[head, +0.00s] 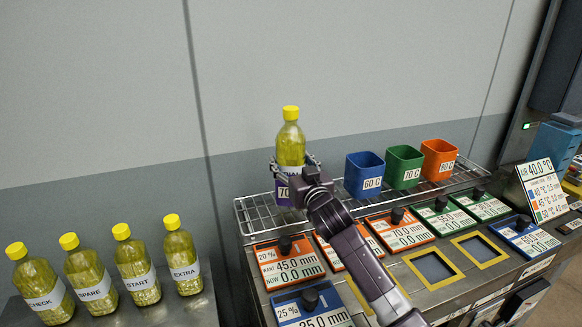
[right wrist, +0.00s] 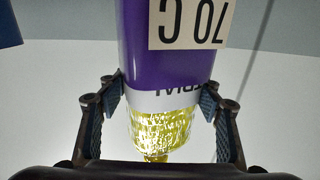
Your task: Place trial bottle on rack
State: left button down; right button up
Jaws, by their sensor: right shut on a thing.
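The trial bottle (head: 290,146) has a yellow cap, yellow contents and a white label. It stands upright with its lower part inside a purple cup (head: 283,192) at the left of the wire rack (head: 250,213). My right gripper (head: 294,163) is shut on the bottle around its label, just above the cup's rim. The right wrist view looks upside down: the purple cup (right wrist: 172,45) marked 70 C is above, and the bottle (right wrist: 160,127) shows between the fingers (right wrist: 167,98). The cup's base is partly hidden by my arm. My left gripper is not in view.
Blue (head: 364,175), green (head: 404,167) and orange (head: 439,160) cups stand on the rack to the right. Several labelled bottles (head: 133,265) stand on a dark surface at left. Panels with black knobs (head: 288,265) cover the bench below the rack. A wall is behind.

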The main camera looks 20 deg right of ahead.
jog(key=shift+f, duration=0.8)
jog(key=o, duration=2)
jog(key=shift+s+f, duration=0.1)
jog(key=shift+f, duration=0.1)
jog(key=shift+s+d+b, duration=0.15)
jog(key=shift+s+b, duration=1.1)
jog(key=shift+s, duration=4.7)
